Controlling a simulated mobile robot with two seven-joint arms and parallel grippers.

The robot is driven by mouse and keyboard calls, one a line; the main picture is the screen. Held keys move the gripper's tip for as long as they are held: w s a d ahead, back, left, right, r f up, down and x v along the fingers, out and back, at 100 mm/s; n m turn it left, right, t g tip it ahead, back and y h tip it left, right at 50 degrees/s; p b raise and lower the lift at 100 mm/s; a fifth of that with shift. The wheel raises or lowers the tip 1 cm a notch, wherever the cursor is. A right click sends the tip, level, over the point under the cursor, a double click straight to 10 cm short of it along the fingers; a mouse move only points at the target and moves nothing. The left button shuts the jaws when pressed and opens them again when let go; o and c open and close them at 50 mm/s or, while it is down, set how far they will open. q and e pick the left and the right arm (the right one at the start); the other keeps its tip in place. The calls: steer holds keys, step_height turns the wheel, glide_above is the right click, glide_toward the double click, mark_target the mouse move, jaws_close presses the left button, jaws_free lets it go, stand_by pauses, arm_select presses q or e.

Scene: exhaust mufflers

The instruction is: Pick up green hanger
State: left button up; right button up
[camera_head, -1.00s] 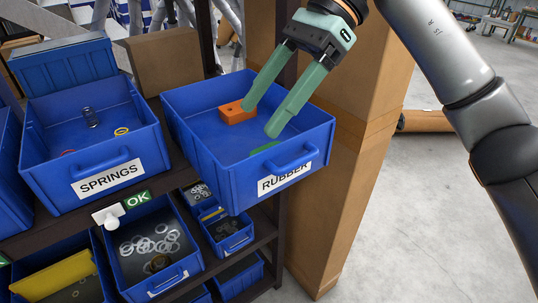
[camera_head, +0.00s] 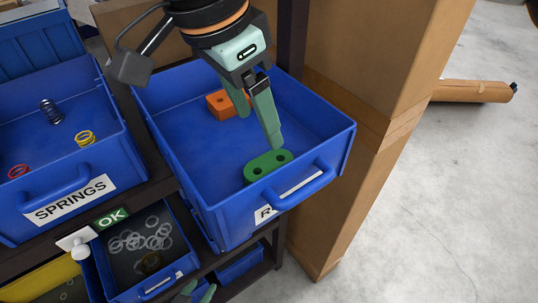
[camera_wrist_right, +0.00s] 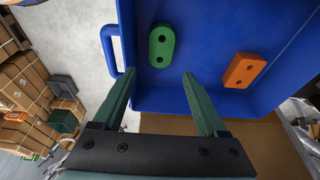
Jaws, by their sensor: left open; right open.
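The green hanger (camera_head: 268,164), a rounded block with two holes, lies in the blue RUBBER bin (camera_head: 178,172) near its front wall. It also shows in the right wrist view (camera_wrist_right: 153,46), ahead of the fingers and apart from them. My right gripper (camera_head: 260,130) is open and empty, reaching down into the bin just behind and above the green hanger. In the right wrist view its two fingers (camera_wrist_right: 160,74) are spread wide. My left gripper (camera_head: 198,291) shows only its fingertips at the bottom edge, below the bin, open and empty.
An orange hanger (camera_head: 226,104) lies further back in the same bin. The SPRINGS bin (camera_head: 75,190) stands to the left, and a bin of rings (camera_head: 150,272) sits below. A tall cardboard box (camera_head: 365,110) stands close on the right.

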glide_above(268, 164)
steer(key=s, duration=0.1)
steer(key=f, duration=0.4)
steer(key=shift+a+f, duration=0.15)
steer(key=shift+a, duration=0.2)
steer(key=shift+a+p+x, duration=0.2)
steer(key=shift+p+x, duration=0.05)
steer(key=shift+x, duration=1.3)
steer(key=shift+a+p+x, duration=0.2)
steer(key=shift+x, duration=1.3)
steer(key=shift+c, duration=0.2)
steer(key=c, duration=1.1)
